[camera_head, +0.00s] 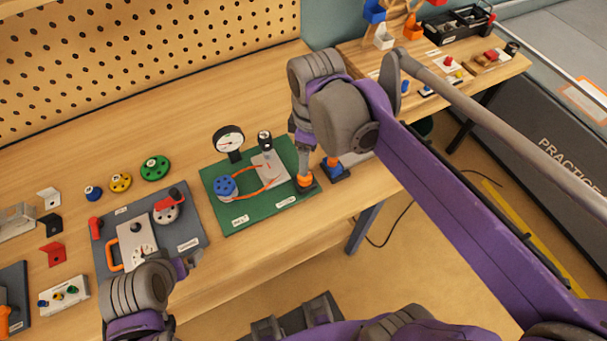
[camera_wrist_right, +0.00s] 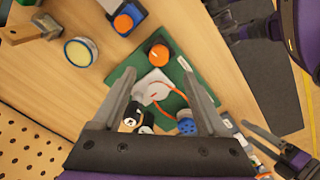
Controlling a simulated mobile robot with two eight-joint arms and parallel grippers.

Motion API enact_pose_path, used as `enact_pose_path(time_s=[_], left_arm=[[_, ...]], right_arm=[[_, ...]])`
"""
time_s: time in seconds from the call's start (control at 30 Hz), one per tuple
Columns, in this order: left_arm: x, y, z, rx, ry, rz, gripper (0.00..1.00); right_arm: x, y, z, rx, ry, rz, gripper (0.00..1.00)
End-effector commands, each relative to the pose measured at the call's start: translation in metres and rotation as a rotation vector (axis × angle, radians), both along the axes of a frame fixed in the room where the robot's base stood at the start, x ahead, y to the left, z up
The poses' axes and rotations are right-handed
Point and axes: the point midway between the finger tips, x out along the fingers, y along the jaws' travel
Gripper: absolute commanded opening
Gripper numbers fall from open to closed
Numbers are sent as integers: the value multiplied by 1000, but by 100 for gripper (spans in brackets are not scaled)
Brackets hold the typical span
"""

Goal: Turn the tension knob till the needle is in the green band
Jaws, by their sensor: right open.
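A green board (camera_head: 262,215) on the workbench carries a round white gauge (camera_head: 228,140), a blue pulley (camera_head: 227,187) and an orange belt (camera_head: 246,172). The gauge's dark needle is too small to read against any band. The orange tension knob (camera_head: 305,182) sits at the board's right edge, below my right gripper (camera_head: 304,172). In the right wrist view the orange knob (camera_wrist_right: 159,54) lies just beyond and between the spread fingertips of my right gripper (camera_wrist_right: 157,68), apparently untouched. My left gripper (camera_head: 190,263) hangs by the grey panel's front edge; its jaw opening is unclear.
A blue block with an orange knob (camera_head: 333,168) stands close to the right of the board. A grey panel (camera_head: 190,232) with a red lever is to its left. Coloured knobs (camera_head: 155,168) lie behind that panel. Bare bench lies behind the board, before the pegboard (camera_head: 150,50).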

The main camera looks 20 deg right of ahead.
Motion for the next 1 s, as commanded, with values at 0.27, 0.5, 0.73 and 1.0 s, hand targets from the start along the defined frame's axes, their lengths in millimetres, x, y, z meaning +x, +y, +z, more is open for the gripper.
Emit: enact_pose_path(time_s=[0.27,0.5,0.73,1.0], left_arm=[[-2,0,-7,0,4,0,100],[-3,0,-11,0,6,0,100],[-4,0,-15,0,8,0,100],[-5,0,-17,0,9,0,100]], right_arm=[[14,5,-1,-10,74,161,76],[14,4,-41,-10,71,158,76],[13,4,-82,-10,70,156,76],[13,4,-101,-10,70,156,76]])
